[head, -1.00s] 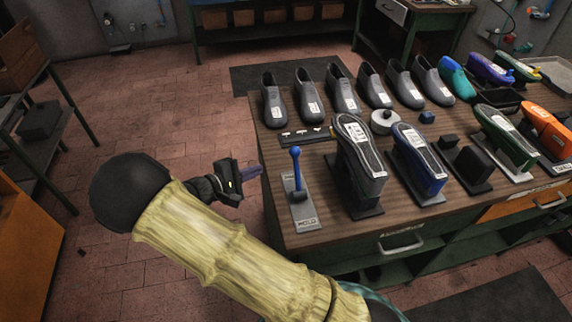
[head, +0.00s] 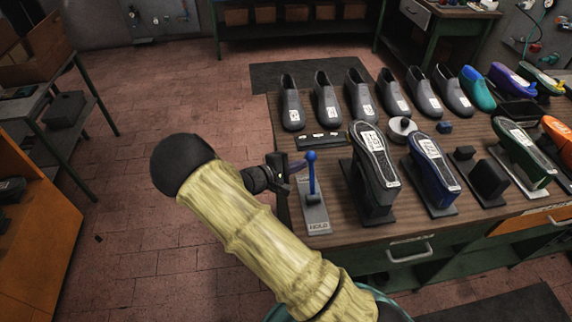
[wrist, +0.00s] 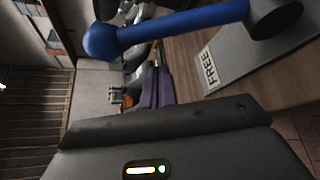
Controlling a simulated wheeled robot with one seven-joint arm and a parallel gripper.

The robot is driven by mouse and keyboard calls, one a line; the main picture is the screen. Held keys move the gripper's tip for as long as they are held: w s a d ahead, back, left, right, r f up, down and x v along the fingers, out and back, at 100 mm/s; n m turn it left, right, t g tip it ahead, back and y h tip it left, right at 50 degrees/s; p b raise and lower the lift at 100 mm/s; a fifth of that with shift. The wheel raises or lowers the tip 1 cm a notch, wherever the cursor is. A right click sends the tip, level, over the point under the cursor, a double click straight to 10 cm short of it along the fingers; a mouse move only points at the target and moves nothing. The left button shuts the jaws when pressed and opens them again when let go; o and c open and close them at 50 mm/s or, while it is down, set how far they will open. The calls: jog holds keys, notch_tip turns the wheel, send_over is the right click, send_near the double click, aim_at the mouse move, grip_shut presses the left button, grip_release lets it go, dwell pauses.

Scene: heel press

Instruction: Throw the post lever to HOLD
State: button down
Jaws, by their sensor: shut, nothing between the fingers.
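The post lever (head: 312,178) is a blue rod with a ball knob, on a grey plate (head: 315,215) at the table's left edge. It stands roughly upright in the head view; its exact lean is hard to tell. The plate's near end reads HOLD (head: 318,227). In the wrist view the lever (wrist: 185,30) crosses the top, and a FREE label (wrist: 209,69) shows on the plate. My gripper (head: 299,166) is shut and empty, its purple fingers just left of the rod, below the knob. I cannot tell whether they touch it. The fingers (wrist: 155,88) also show in the wrist view.
A shoe last on a black stand (head: 374,180) stands right of the lever, with a blue one (head: 432,175) beyond. A dark strip (head: 320,141) lies behind the lever. Several grey shoes line the table's back. The floor left of the table is open.

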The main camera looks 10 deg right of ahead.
aim_at(312, 175)
jog(key=s+r, duration=0.1)
jog(key=s+r+p, duration=0.1)
jog(key=s, duration=0.1)
jog(key=shift+d, duration=0.15)
jog(key=shift+f, duration=0.1)
jog(key=shift+w, duration=0.1)
